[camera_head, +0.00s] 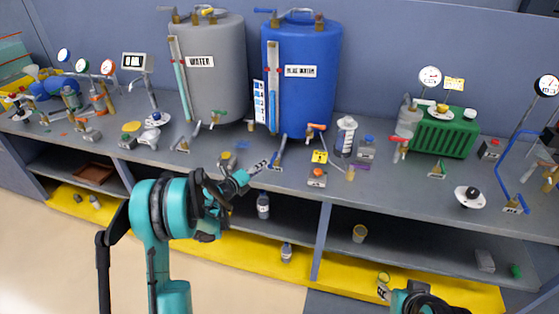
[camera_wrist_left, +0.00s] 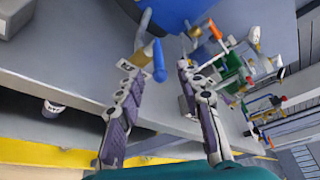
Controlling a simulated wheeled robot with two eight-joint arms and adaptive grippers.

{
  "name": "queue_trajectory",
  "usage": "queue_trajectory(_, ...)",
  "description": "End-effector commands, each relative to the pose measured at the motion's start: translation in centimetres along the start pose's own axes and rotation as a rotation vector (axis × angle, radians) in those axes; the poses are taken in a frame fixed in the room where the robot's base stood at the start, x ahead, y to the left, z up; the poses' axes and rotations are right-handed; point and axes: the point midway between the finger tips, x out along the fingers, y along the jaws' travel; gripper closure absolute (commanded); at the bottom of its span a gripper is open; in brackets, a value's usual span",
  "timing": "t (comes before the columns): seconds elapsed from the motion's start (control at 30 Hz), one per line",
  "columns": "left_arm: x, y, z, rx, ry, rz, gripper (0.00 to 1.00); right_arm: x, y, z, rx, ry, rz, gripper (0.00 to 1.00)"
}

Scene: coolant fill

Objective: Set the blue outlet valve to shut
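The blue-handled valve (camera_head: 279,150) stands on a small labelled base at the bench's front edge, below the blue tank (camera_head: 320,85). Its blue lever (camera_wrist_left: 159,62) shows in the left wrist view, between and just beyond my left fingertips, beside a tan pipe. My left gripper (camera_head: 258,167) is just left of the valve in the head view. In the left wrist view the left gripper (camera_wrist_left: 158,78) has its fingers spread with nothing clamped; I cannot tell whether either finger touches the lever. My right gripper (camera_head: 384,291) is low at the bottom edge, its finger state unclear.
An orange-handled valve (camera_head: 316,128) and an orange button box (camera_head: 317,177) stand to the right. The grey water tank (camera_head: 222,90) is to the left. The green unit (camera_head: 445,135) is farther right. Bottles stand on the shelf below the bench.

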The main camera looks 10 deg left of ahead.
Motion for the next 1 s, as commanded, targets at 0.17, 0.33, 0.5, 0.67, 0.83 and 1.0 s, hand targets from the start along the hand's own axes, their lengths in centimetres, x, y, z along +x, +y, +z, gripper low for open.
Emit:
queue_trajectory(0.17,1.7,0.6,-0.5,0.012,0.013,0.005,0.63,0.5,0.0,0.3,0.000,0.000,0.000,0.60)
queue_trajectory(0.33,4.6,0.7,-0.5,0.011,0.013,0.004,0.63,1.2,0.0,0.9,0.000,0.000,0.000,0.60)
queue_trajectory(0.5,6.9,0.6,-0.5,0.010,0.011,0.004,0.63,1.7,0.0,1.2,0.000,0.000,0.000,0.60)
queue_trajectory(0.67,7.8,0.5,-0.4,0.009,0.010,0.004,0.63,1.8,0.0,1.3,0.000,0.000,0.000,0.60)
queue_trajectory(0.83,7.8,0.4,-0.3,0.009,0.009,0.004,0.63,1.8,0.0,1.3,0.000,0.000,0.000,0.60)
queue_trajectory(1.0,7.8,0.4,-0.3,0.009,0.009,0.004,0.90,1.8,0.0,1.3,0.000,0.000,0.000,0.60)
